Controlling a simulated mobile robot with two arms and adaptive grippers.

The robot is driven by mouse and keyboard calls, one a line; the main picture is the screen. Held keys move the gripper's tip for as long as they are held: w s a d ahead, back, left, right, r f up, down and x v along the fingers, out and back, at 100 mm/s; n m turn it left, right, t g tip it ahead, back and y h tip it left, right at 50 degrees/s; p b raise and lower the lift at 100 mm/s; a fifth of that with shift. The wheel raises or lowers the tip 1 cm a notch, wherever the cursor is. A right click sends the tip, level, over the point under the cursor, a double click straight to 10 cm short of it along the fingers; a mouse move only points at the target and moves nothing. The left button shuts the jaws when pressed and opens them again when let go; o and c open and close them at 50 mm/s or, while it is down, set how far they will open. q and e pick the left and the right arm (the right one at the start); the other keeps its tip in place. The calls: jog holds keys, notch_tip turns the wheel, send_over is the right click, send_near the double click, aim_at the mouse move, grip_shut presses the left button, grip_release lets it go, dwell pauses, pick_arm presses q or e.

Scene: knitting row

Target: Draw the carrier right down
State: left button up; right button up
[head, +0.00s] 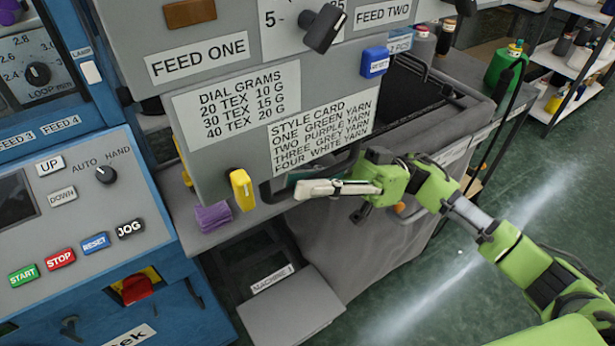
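No part in the head view is labelled as the carrier, and I cannot tell which one it is. A yellow handle (241,190) hangs at the lower edge of the grey panel (215,120), below the dial card. My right gripper (300,190) points left, with pale fingers, just to the right of the yellow handle and apart from it. The fingers are seen edge-on, so their gap is hidden. I see nothing clearly held in them. A dark slot with a teal edge lies behind them. My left gripper is not in view.
A purple block (212,216) lies on the grey ledge below the panel. A blue control console (90,220) with buttons stands at the left. A grey-covered bin (345,245) stands under my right arm. Green floor (470,260) is open at the right.

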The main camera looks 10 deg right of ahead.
jog(key=shift+o, duration=1.4)
jog(key=shift+f, duration=0.1)
jog(key=shift+d, duration=0.1)
jog(key=v, duration=0.7)
jog(key=shift+d, duration=0.15)
jog(key=shift+w, duration=0.1)
